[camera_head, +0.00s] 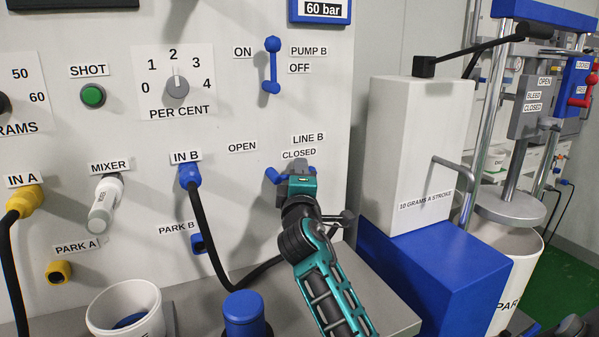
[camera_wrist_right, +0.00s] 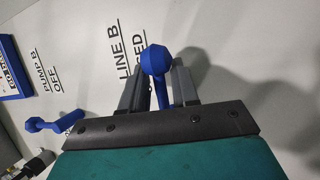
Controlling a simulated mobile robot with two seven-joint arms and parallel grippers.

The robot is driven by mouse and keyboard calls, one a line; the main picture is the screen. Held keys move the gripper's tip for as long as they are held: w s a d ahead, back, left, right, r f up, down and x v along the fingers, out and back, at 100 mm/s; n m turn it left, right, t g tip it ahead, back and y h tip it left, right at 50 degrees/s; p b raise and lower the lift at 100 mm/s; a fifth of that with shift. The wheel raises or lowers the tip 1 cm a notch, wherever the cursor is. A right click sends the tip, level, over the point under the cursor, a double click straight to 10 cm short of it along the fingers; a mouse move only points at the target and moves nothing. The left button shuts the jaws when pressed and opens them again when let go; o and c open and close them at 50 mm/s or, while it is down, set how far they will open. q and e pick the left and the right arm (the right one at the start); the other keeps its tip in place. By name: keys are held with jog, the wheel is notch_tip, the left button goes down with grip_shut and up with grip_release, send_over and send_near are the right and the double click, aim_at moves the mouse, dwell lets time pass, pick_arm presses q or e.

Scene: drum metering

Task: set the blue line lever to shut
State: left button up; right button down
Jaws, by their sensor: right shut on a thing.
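The blue line lever (camera_head: 272,175) is on the white panel below the OPEN and LINE B CLOSED labels. In the head view my right gripper (camera_head: 300,179) covers most of it, with blue showing at the gripper's left and upper right. In the right wrist view the lever's round blue knob (camera_wrist_right: 155,59) stands between the two grey fingers of my right gripper (camera_wrist_right: 158,88), which is shut on it. The knob end lies on the right, under the CLOSED label. My left gripper is not in view.
The blue pump B lever (camera_head: 272,66) is above, with its knob up by ON. A black hose runs from the IN B plug (camera_head: 188,175) and passes below my gripper. A white and blue pump block (camera_head: 405,150) stands close on the right.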

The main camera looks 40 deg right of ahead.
jog(key=shift+d, duration=0.15)
jog(key=c, duration=1.2)
grip_release()
jog(key=shift+f, duration=0.1)
jog(key=shift+o, duration=0.2)
jog(key=v, duration=1.3)
jog(key=shift+b, duration=0.3)
jog(key=shift+s, duration=0.1)
